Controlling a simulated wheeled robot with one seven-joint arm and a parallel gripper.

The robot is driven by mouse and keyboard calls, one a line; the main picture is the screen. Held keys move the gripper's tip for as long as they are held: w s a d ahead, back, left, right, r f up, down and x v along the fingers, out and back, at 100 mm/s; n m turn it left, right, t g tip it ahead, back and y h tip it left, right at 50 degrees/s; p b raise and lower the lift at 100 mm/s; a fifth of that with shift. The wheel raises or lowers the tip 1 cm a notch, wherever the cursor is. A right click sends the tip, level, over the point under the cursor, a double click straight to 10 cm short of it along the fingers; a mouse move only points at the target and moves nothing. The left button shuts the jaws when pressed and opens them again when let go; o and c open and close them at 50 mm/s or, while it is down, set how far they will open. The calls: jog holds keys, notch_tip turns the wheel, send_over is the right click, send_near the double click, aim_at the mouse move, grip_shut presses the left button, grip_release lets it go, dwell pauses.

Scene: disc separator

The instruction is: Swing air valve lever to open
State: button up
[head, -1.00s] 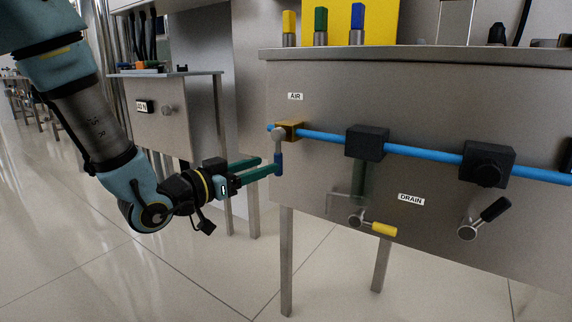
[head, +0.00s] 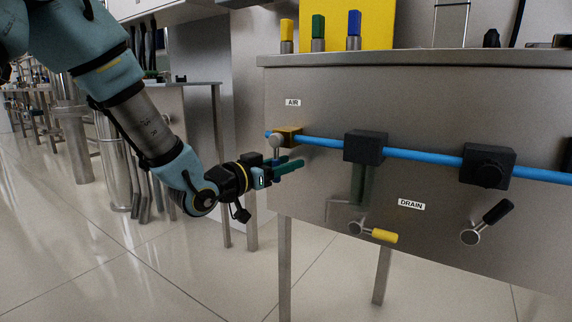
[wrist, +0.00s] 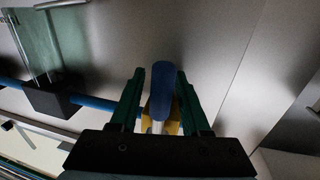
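The air valve is a brass-yellow block (head: 288,131) on the blue pipe under the AIR label (head: 292,102). Its lever (head: 276,142) has a round metal hub and hangs down; its lower end is hidden behind my gripper's fingers in the head view. My gripper (head: 294,163) has green fingers and is at the lever. In the wrist view, the blue lever handle (wrist: 161,88) stands between the two fingers of my gripper (wrist: 159,76), with a narrow gap on each side. The fingers are open around the handle and do not appear clamped on it.
The blue pipe (head: 420,156) runs right along the panel through black blocks (head: 365,146). A yellow-handled lever (head: 380,236) and a black-handled lever (head: 494,214) sit lower, near the DRAIN label (head: 411,204). Open floor lies below and left of the panel.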

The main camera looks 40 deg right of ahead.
grip_shut()
dwell(1.2)
